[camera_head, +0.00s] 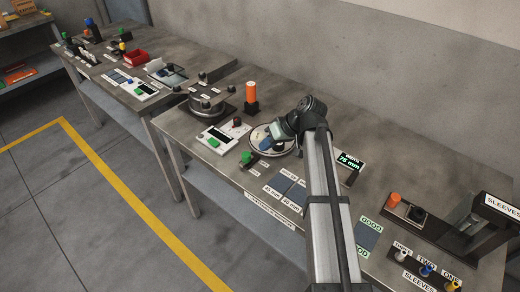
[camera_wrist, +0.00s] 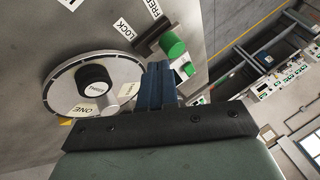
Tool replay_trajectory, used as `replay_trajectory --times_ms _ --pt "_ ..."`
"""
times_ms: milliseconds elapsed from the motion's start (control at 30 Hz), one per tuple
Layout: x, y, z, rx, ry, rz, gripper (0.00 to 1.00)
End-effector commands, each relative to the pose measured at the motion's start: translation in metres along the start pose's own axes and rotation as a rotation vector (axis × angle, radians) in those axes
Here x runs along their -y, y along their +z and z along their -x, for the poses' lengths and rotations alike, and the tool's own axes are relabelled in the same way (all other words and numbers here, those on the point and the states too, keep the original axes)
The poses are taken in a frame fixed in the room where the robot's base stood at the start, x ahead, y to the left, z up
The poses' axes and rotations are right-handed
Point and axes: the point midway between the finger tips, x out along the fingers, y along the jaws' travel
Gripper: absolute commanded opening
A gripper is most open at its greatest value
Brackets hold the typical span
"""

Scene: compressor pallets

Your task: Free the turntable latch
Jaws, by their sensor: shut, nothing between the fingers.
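The turntable is a round pale disc (camera_wrist: 62,88) with a black knob, a metal post and a label ONE; in the head view the disc (camera_head: 257,134) is partly hidden by my gripper. The latch is a green handle (camera_wrist: 172,44) on a black strip, beside labels LOCK (camera_wrist: 123,28) and FREE (camera_wrist: 152,7). It looks nearer LOCK, but its exact setting is hard to tell. It also shows as a green piece (camera_head: 247,157) at the bench's front edge. My gripper (camera_wrist: 158,82) is shut and empty, its blue fingers between disc and latch; contact with the latch cannot be told.
An orange cylinder (camera_head: 251,92) stands behind the disc. A white panel with a green button (camera_head: 214,142) lies to the left. Marked pads (camera_head: 283,184) and a 75 mm display (camera_head: 349,160) lie to the right. A sleeve rack (camera_head: 425,268) stands at the far right.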

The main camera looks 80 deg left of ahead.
Motion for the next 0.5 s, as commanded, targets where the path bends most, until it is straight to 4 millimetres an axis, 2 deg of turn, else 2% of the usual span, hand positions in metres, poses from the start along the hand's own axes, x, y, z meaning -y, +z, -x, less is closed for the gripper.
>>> replay_trajectory --times_ms 100,233,500 --pt "0.000 -0.001 0.021 -0.002 0.001 0.000 0.00" --pt "-0.001 -0.001 0.036 -0.002 0.002 0.000 0.00" --pt "-0.001 -0.001 0.049 -0.002 0.002 0.000 0.00"
